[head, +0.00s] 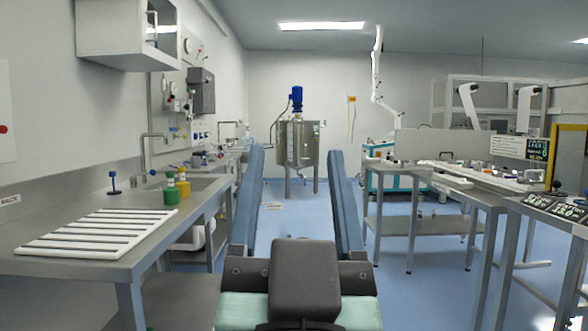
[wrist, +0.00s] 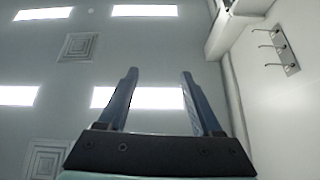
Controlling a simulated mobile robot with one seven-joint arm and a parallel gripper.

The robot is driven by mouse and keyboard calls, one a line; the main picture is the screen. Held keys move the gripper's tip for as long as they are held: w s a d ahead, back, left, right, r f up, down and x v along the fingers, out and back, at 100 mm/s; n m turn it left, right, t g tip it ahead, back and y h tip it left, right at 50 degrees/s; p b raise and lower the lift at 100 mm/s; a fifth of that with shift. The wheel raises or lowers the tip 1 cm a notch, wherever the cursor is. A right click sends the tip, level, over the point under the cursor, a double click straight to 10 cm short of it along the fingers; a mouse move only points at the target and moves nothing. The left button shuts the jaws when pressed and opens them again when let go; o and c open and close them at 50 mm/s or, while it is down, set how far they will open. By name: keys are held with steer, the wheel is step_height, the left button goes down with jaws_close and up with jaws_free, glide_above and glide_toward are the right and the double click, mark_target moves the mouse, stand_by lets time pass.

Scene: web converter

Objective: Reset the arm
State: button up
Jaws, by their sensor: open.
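My gripper (head: 298,153) shows large at the bottom middle of the head view. Its two blue fingers stand well apart on a dark base, with nothing between them. A dark block of my arm sits in front of the base and hides part of it. In the wrist view my gripper (wrist: 159,72) is also open and empty. Its fingers point up the picture against the grey ceiling, and it touches nothing that I can see.
A left bench holds a white slatted rack (head: 95,232), a green bottle (head: 171,190) and a yellow container (head: 184,186). Metal tables (head: 425,195) stand right. A steel tank (head: 298,143) stands far ahead. Blue floor (head: 400,262) lies between. Wall hooks (wrist: 276,48) show in the wrist view.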

steer(key=s+r+n+t, duration=0.1)
steer(key=s+r+t, duration=0.1)
steer(key=s+r, duration=0.2)
steer(key=shift+s+r, duration=0.35)
steer(key=shift+r, duration=0.2)
steer(key=shift+a, duration=0.1)
